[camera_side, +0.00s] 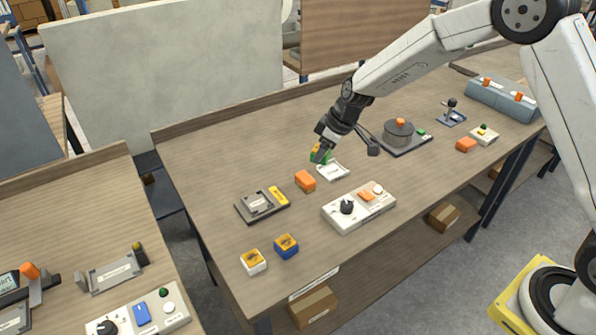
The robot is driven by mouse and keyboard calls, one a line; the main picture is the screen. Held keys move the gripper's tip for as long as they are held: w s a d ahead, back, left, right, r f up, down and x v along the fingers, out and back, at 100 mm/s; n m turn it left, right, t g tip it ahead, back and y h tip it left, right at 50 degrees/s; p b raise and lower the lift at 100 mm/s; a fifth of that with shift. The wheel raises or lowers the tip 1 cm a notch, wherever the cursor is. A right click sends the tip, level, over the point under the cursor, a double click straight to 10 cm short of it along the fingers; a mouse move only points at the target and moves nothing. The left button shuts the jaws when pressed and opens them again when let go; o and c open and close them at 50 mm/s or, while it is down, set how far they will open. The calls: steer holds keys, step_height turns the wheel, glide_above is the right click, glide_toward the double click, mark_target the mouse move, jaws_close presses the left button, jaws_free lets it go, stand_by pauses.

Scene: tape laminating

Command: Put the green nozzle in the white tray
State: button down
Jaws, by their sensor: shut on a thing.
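The green nozzle (326,157) is small and partly hidden by my gripper. My gripper (319,156) is shut on it, at the back left edge of the white tray. The white tray (334,173) lies flat on the wooden table, and its visible part looks empty. I cannot tell whether the nozzle touches the tray or hangs just above it.
An orange block (305,181) sits left of the tray. A white control box with a black knob (347,207) stands in front. A dark plate with a grey cylinder (398,135) lies to the right. A grey fixture (262,204) is at left. The table's back left is clear.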

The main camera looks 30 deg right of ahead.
steer(key=w+d+f+m+h, duration=0.1)
steer(key=w+d+m+h, duration=0.1)
steer(key=w+d+m, duration=0.2)
steer(key=shift+w+d+f+m+t+h, duration=0.35)
steer(key=shift+d+m, duration=1.15)
steer(key=shift+d, duration=0.7)
steer(key=shift+r, duration=0.1)
steer(key=shift+s, duration=0.1)
glide_toward(331, 170)
steer(key=shift+w+x, duration=0.25)
steer(key=shift+x, duration=2.25)
steer(key=shift+f, duration=0.6)
jaws_free()
